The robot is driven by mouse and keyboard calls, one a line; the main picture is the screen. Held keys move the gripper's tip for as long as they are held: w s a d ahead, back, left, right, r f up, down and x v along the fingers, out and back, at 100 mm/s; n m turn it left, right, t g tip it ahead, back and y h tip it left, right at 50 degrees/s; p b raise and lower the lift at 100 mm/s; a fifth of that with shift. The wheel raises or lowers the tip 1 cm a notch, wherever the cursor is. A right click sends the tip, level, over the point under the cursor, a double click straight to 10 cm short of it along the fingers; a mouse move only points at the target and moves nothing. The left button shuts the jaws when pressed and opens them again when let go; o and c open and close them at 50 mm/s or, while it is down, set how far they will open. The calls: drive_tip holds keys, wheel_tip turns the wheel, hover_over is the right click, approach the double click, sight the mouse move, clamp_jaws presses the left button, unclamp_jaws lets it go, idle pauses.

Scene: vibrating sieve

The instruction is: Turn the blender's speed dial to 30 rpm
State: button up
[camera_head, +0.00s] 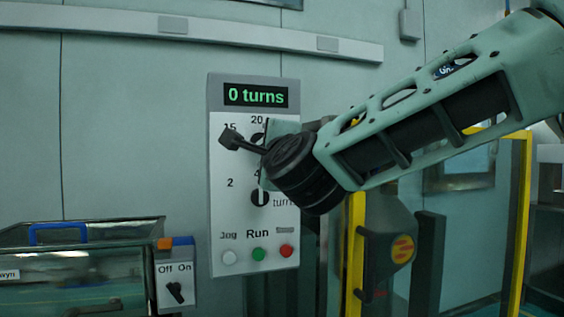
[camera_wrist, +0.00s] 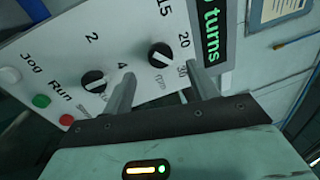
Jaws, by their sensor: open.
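The control panel (camera_head: 216,190) is a light grey wall box whose display (camera_head: 255,96) reads "0 turns" in green. The upper black dial (camera_wrist: 160,57), marked "rpm", has 15, 20 and 30 around it in the wrist view. In the head view this dial (camera_head: 257,137) is mostly hidden behind my gripper. The lower black dial, marked "turns" in the head view (camera_head: 260,198), also shows in the wrist view (camera_wrist: 93,82). My gripper (camera_wrist: 162,69) is open, one finger on each side of the rpm dial in the wrist picture. I cannot tell whether either finger touches it.
Jog (camera_head: 229,257), green Run (camera_head: 258,254) and red (camera_head: 286,251) buttons line the panel's bottom. An Off/On switch box (camera_head: 175,290) sits lower left beside a glass-sided machine (camera_head: 80,270). A yellow-framed enclosure (camera_head: 520,210) stands at right. A wall rail (camera_head: 200,28) runs above.

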drive_tip(key=b+v, duration=0.1)
drive_tip(key=v, duration=1)
drive_tip(key=shift+s+f, duration=0.1)
drive_tip(key=s+a+f+n+g+y, duration=0.1)
drive_tip(key=s+f+n+g, duration=0.35)
drive_tip(key=f+n, duration=0.4)
drive_tip(key=s+a+f+n+g+y, duration=0.1)
drive_tip(key=s+f+n+g+y, duration=0.15)
drive_tip(key=f+n+g, duration=0.6)
drive_tip(key=s+d+f+n+g+h, duration=0.1)
drive_tip(key=s+d+f+h, duration=0.15)
drive_tip(key=f, duration=0.35)
drive_tip(key=s+d+f+n+g+h, duration=0.1)
drive_tip(key=s+f, duration=0.3)
drive_tip(key=f, duration=0.1)
drive_tip(key=s+d+f+n+g+h, duration=0.45)
drive_tip(key=s+d+f, duration=0.25)
drive_tip(key=s+d, duration=0.3)
wheel_tip(320, 180, up, 16)
drive_tip(key=w+p, duration=0.1)
drive_tip(key=p, duration=1.4)
drive_tip(key=shift+d, duration=0.4)
